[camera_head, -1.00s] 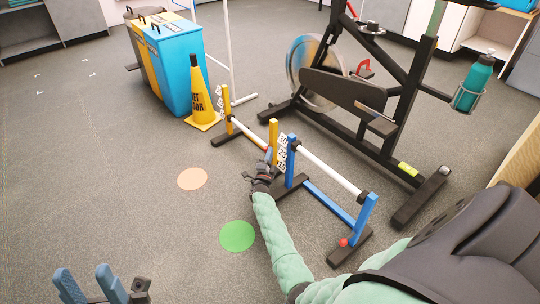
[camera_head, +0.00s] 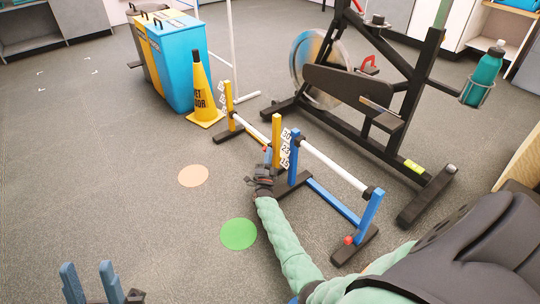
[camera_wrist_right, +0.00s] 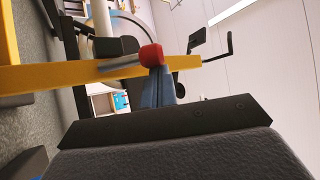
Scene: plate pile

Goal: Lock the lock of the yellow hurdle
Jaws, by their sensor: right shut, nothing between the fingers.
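The yellow hurdle stands on the floor; its near post (camera_head: 276,135) and white bar (camera_head: 256,133) show in the head view. In the right wrist view its yellow post (camera_wrist_right: 60,75) runs across the picture. The red lock knob (camera_wrist_right: 151,55) sits at the post, beside a black bracket (camera_wrist_right: 115,47) on the white bar. My right gripper (camera_head: 267,157) is shut and empty at the near post. Its blue fingertips (camera_wrist_right: 158,75) are right at the red knob; I cannot tell whether they touch. My left gripper (camera_head: 90,268) is open and empty at the lower left.
A blue hurdle (camera_head: 332,203) stands just right of my right gripper. An exercise bike (camera_head: 350,90) is behind it. A yellow cone (camera_head: 202,90) and bins (camera_head: 180,65) stand at the back left. Orange (camera_head: 193,175) and green (camera_head: 238,234) discs lie on open floor to the left.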

